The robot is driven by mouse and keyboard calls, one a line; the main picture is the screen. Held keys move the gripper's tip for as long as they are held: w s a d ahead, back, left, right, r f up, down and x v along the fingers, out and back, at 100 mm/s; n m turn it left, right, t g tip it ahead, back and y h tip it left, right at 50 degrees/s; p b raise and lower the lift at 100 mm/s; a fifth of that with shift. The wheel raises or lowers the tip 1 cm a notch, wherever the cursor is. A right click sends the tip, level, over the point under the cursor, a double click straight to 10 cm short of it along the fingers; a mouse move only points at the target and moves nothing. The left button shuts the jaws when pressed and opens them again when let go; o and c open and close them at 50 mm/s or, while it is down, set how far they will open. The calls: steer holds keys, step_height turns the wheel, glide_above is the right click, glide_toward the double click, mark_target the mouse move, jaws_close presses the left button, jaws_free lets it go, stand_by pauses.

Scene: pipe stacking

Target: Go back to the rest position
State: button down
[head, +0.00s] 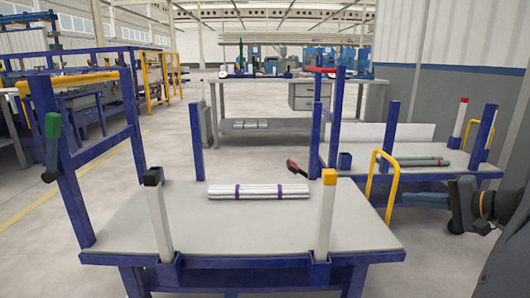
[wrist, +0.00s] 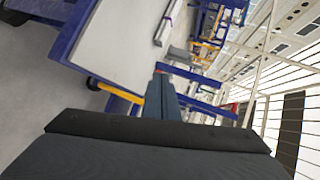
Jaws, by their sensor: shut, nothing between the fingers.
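My gripper (head: 417,199) is at the right edge of the head view, beside the right end of the near table, held out level above the floor. In the wrist view its two fingers (wrist: 161,98) are together, with nothing between them. A bundle of grey pipes with purple bands (head: 258,191) lies flat on the near table (head: 230,232) in the head view. It also shows at the top of the wrist view (wrist: 166,25), apart from my gripper.
A second table at the right bears darker pipes (head: 415,162). Blue posts and a yellow handle (head: 391,190) rise near my gripper. White posts (head: 326,215) stand at the near table's front edge. A workbench (head: 270,82) stands behind. Open floor (head: 50,255) lies at the left.

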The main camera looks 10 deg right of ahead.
steer(key=s+a+f+n+g+h, duration=0.2)
steer(key=s+a+f+n+g, duration=0.15)
steer(key=a, duration=0.75)
steer(key=s+a+f+n+g+h, duration=0.25)
steer(key=a+n, duration=0.25)
steer(key=a, duration=0.6)
steer(key=s+a+f+n+g+h, duration=0.15)
steer(key=a+n+g, duration=0.25)
steer(key=a, duration=0.7)
steer(key=s+a+r+n+g+y, duration=0.1)
steer(key=s+a+r+n, duration=0.2)
steer(key=s+a, duration=0.6)
steer(key=s+a+r+n+g+y, duration=0.1)
steer(key=s+a+r+n+g, duration=0.15)
steer(key=s+a, duration=0.65)
steer(key=w+d+r+m+p, duration=0.1)
steer(key=d+r+m+p, duration=0.1)
steer(key=d+r+p, duration=0.4)
steer(key=w+d+r+m+h+p, duration=0.1)
steer(key=d+r+p, duration=0.5)
steer(key=r+p, duration=0.5)
steer(key=w+d+r+m+p, duration=0.1)
steer(key=d+r+m+p, duration=0.1)
steer(key=d+r+p, duration=0.3)
step_height(320, 180, up, 4)
steer(key=p, duration=1.1)
steer(key=shift+d+r+m+t+h, duration=0.2)
steer(key=shift+d+m+t+h, duration=0.1)
steer(key=shift+d+t, duration=0.1)
